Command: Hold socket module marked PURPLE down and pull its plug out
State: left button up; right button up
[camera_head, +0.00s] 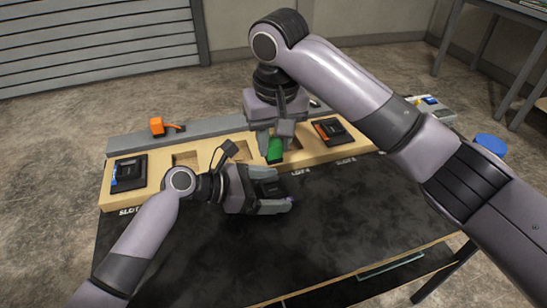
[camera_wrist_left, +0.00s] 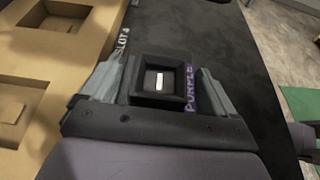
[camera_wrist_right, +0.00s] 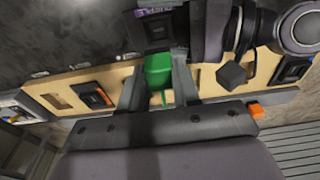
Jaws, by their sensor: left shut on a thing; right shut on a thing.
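The PURPLE socket module (camera_wrist_left: 163,82) is a black block with a purple label on the dark table top, in front of the wooden slot board. My left gripper (camera_head: 272,197) has its fingers on both sides of it and is shut on it. Its socket is empty, with a white contact showing inside. My right gripper (camera_head: 274,137) is shut on a green plug (camera_head: 275,150), apart from the module and above the board. The green plug also shows between the right fingers in the right wrist view (camera_wrist_right: 158,70), with the module (camera_wrist_right: 152,30) beyond it.
The wooden slot board (camera_head: 200,150) has black modules seated at its left (camera_head: 128,172) and right (camera_head: 337,130), and open pockets between. An orange plug (camera_head: 158,126) lies on the grey strip behind. The front of the dark table (camera_head: 300,250) is clear.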

pick_arm(q)
jog(key=shift+f, duration=0.3)
dwell(0.4)
jog(key=o, duration=0.9)
jog(key=shift+c, duration=0.2)
jog(key=shift+r, duration=0.1)
jog(key=shift+a+r, duration=0.1)
